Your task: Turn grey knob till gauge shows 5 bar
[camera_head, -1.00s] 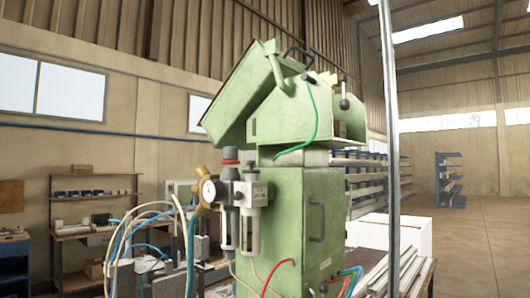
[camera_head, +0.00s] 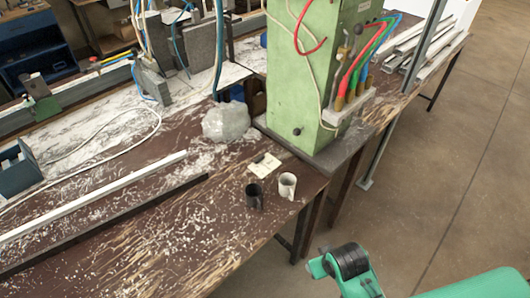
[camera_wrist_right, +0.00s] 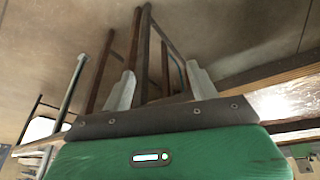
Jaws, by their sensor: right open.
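The grey knob and the gauge are not in the current head view, which looks down at the bench. Only the lower part of the green machine (camera_head: 290,85) that carries them shows there. In the right wrist view my right gripper (camera_wrist_right: 162,85) is open, its two pale fingers apart with nothing held between them. Dark bench legs and the floor show beyond the fingers. My left gripper is not in view.
The worn brown bench (camera_head: 150,255) bears a dark mug (camera_head: 254,196), a white mug (camera_head: 287,186), a clear plastic bag (camera_head: 226,122) and a long white profile (camera_head: 90,197). A grey post (camera_head: 398,105) stands right of the machine. Floor is open at right.

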